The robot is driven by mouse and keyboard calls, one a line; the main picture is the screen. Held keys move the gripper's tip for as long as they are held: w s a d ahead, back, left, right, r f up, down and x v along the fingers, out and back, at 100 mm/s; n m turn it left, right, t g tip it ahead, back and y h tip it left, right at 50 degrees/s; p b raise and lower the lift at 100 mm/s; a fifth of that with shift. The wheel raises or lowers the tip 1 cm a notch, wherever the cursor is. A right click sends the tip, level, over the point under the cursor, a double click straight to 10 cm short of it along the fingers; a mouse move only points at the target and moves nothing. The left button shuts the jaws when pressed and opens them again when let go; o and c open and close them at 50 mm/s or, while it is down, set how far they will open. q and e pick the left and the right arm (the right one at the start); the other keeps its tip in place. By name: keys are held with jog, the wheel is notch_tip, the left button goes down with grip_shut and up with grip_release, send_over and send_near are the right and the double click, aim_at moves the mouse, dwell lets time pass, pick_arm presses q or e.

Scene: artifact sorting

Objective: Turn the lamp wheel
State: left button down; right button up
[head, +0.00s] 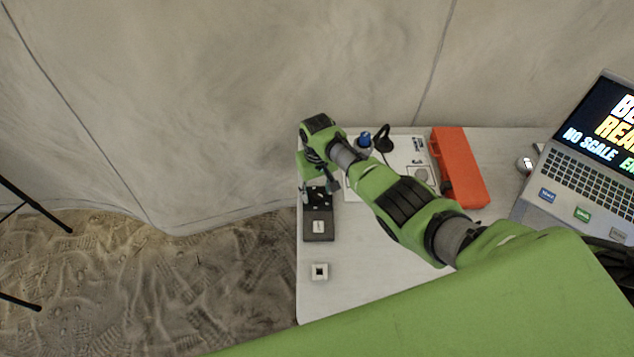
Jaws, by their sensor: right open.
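My right gripper (318,194) is open at the left edge of the white table, pointing down. It is over or just beside the far end of a dark box (318,228) with a light patch on top. The gripper partly hides the black part at that end, and I cannot tell whether they touch. I cannot make out a lamp wheel for certain. My left gripper is not in view.
A small white block (320,271) with a dark centre sits nearer on the table (350,295). Behind my arm are a blue object (365,138), a black stand-like object (384,138) and an orange case (460,168). A laptop (590,165) stands at right.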

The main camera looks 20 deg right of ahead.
aim_at(317, 193)
notch_tip(317, 193, up, 12)
dwell(0.5)
jog(key=shift+f, duration=0.15)
